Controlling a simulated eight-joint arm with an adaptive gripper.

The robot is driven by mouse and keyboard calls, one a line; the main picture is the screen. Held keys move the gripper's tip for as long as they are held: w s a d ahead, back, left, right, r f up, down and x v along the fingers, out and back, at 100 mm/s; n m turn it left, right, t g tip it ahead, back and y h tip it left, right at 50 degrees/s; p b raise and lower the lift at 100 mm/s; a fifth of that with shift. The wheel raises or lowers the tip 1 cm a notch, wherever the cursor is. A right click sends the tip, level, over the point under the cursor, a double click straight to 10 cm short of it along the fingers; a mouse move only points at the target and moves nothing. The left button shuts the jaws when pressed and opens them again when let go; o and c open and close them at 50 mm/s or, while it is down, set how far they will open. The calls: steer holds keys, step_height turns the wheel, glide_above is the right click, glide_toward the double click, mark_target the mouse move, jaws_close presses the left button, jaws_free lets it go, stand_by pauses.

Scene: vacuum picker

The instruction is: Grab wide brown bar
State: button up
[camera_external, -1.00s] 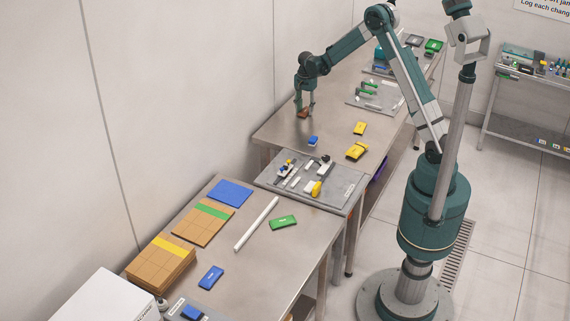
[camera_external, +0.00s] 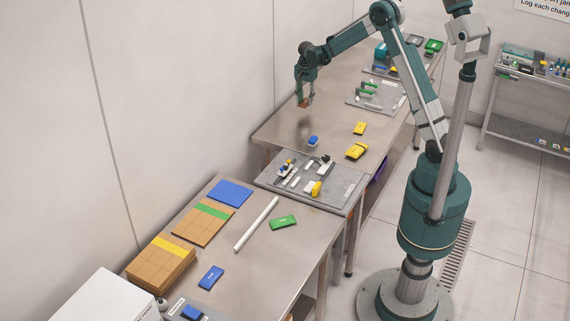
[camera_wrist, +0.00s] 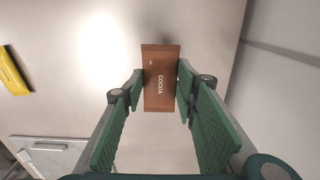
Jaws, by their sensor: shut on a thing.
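The wide brown bar (camera_wrist: 161,78), labelled COCOA, sits between the two green finger pads of my gripper (camera_wrist: 160,86) in the wrist view. My gripper is shut on it, one pad against each long side. In the external view my gripper (camera_external: 304,99) holds the brown bar (camera_external: 303,103) above the far table, with a dark shadow on the tabletop below it.
The far steel table (camera_external: 276,128) is bare around the shadow. A blue item (camera_external: 313,141) and yellow packs (camera_external: 356,151) lie to the right. The wall stands close behind on the left.

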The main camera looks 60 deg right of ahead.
mark_target(303, 107)
steer(key=shift+r, duration=2.2)
